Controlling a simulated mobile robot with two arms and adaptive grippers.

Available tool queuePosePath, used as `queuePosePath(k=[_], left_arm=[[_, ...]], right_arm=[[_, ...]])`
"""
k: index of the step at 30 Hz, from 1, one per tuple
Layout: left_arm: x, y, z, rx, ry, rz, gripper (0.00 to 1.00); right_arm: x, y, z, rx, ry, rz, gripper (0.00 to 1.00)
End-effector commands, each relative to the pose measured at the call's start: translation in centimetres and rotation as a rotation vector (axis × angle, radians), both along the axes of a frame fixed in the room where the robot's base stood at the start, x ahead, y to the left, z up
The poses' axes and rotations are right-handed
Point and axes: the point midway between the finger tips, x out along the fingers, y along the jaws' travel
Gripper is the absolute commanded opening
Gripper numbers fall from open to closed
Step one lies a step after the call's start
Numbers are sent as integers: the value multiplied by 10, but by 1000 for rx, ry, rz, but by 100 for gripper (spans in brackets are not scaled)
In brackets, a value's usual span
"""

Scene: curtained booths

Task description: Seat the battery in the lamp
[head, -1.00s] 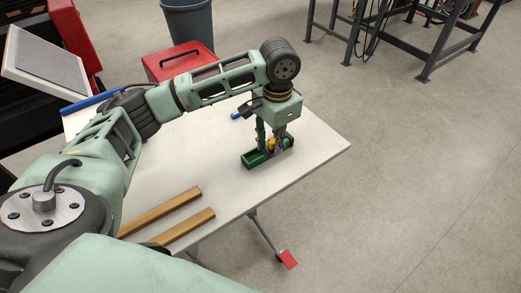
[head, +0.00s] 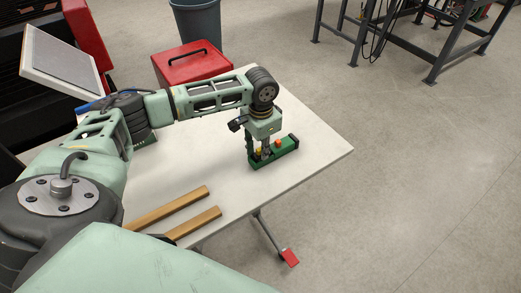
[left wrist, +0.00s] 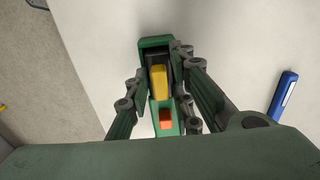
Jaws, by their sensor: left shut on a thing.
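The lamp (head: 286,148) is a long green housing lying on the table. In the left wrist view its green end (left wrist: 155,42) surrounds a dark open bay, and an orange block (left wrist: 166,119) sits farther along it. The battery is a yellow block (left wrist: 160,84) at the bay. It also shows in the head view (head: 258,152). My left gripper (head: 259,155) points down at the lamp's left part, shut on the battery, with one finger on each side. The battery's lower part is hidden; I cannot tell how deep it sits.
A blue stick-like object (left wrist: 283,95) lies on the table beside the lamp. Two wooden bars (head: 168,207) lie at the table's front. A red box (head: 192,66) stands behind. The table (head: 225,175) is bare between the bars and the lamp.

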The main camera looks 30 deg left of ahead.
Motion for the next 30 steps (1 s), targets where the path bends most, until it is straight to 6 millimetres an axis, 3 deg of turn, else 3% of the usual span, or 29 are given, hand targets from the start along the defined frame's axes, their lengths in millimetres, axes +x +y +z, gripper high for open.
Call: queuePosePath(k=[1,16,17,21,23,30], left_arm=[[-10,-2,-13,0,29,-5,0],[-10,-4,-26,-4,32,-5,0],[-10,-4,-26,-4,32,-5,24],[-10,-5,-26,-4,32,-6,36],[-10,-5,-26,-4,32,-6,40],[-10,-4,-26,-3,32,-6,40]], right_arm=[[1,1,-2,1,-2,0,40],[3,11,0,13,-4,0,40],[3,11,0,12,-4,0,40],[2,9,-1,10,-3,1,40],[2,8,-1,9,-2,1,40],[2,4,0,4,-2,2,40]])
